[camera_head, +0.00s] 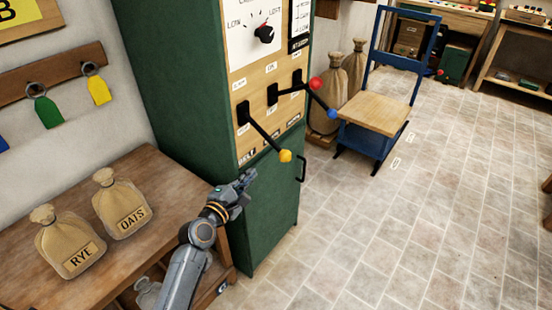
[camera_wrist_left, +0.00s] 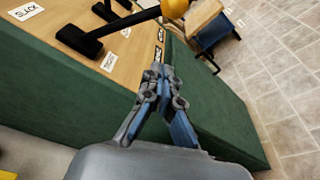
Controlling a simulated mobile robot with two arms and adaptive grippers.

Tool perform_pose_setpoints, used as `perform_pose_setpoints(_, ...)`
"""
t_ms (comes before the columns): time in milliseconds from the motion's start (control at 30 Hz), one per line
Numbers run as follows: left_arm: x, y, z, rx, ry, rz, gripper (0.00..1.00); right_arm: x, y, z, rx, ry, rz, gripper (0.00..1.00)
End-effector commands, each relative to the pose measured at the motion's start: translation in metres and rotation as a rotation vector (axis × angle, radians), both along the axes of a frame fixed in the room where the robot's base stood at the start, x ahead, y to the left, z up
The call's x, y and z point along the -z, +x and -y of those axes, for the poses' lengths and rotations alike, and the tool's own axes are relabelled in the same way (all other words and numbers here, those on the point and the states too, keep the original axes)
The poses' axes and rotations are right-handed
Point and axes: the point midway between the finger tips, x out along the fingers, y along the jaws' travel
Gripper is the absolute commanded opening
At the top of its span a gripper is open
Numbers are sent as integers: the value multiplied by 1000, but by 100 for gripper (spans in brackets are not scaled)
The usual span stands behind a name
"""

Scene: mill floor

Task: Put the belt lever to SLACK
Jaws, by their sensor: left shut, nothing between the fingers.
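The lever with a yellow knob (camera_head: 285,156) is on the wooden panel of the green cabinet, above a label that seems to read BELT. Its black arm slopes down and right from its black mount (camera_head: 243,112). In the left wrist view, the yellow knob (camera_wrist_left: 175,8) is cut by the top edge, and an upside-down label that seems to read SLACK (camera_wrist_left: 25,11) lies beyond the mount. My left gripper (camera_head: 247,180) is shut and empty, below and left of the knob, apart from it. It also shows in the left wrist view (camera_wrist_left: 160,75). My right gripper is not in view.
Levers with red (camera_head: 316,83) and blue (camera_head: 332,113) knobs stand close by, up and right. The green cabinet (camera_head: 265,215) has a black door handle (camera_head: 301,168). A wooden table (camera_head: 150,175) with RYE and OATS sacks is at left. The tiled floor at right is open.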

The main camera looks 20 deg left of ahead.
Motion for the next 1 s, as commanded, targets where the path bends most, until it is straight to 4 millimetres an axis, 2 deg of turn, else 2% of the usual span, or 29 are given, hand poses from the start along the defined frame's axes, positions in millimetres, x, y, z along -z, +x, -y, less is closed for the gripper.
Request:
perform_pose_setpoints(167,1,3,1,0,2,0,0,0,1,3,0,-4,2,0)
perform_pose_setpoints(267,1,12,2,0,2,0,0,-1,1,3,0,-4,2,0)
perform_pose_setpoints(767,9,102,16,0,4,-1,0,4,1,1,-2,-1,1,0)
perform_pose_setpoints(800,1,95,25,1,0,-3,0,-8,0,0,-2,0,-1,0)
perform_pose_setpoints(1000,-7,84,43,0,2,-2,0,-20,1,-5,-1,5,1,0)
